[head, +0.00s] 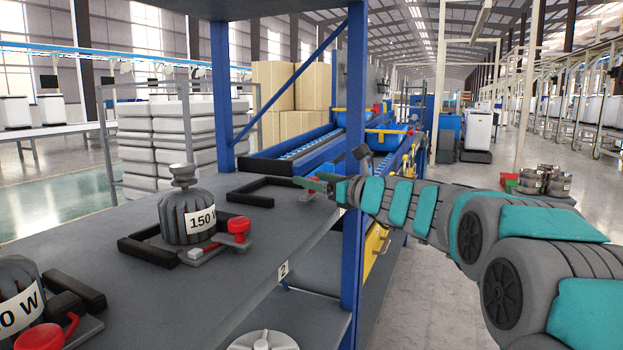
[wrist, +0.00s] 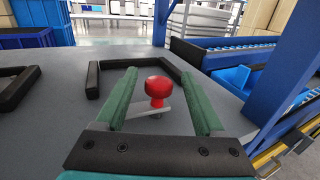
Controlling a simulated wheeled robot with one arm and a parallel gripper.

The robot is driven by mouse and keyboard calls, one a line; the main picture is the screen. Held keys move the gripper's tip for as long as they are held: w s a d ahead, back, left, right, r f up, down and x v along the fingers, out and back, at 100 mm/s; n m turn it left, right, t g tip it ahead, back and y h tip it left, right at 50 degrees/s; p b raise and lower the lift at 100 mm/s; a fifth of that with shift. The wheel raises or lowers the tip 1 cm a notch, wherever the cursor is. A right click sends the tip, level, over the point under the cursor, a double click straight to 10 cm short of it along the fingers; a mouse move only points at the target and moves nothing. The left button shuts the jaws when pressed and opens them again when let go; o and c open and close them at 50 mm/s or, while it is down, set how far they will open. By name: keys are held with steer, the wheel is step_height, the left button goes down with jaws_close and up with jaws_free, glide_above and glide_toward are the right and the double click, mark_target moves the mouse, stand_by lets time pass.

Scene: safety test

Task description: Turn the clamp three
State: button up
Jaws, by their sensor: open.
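A red clamp knob (wrist: 158,86) on a short grey lever (wrist: 150,112) stands on the grey shelf top in the wrist view. A black bracket (wrist: 175,72) lies behind it and holds no motor. My gripper (wrist: 158,76) is open, with one green finger on each side of the knob; I cannot tell whether they touch it. In the head view my gripper (head: 312,184) is at the far end of the shelf, by the empty black bracket (head: 262,200). The clamp there is mostly hidden by my gripper.
A grey motor marked 150 W (head: 185,215) sits in a bracket with a red clamp (head: 238,228). Another motor (head: 20,290) with a red clamp (head: 40,336) is nearer. A blue post (head: 353,150) rises beside my arm. A roller conveyor (head: 290,152) lies behind.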

steer(key=shift+w+a, duration=0.25)
steer(key=shift+c, duration=0.4)
jaws_close()
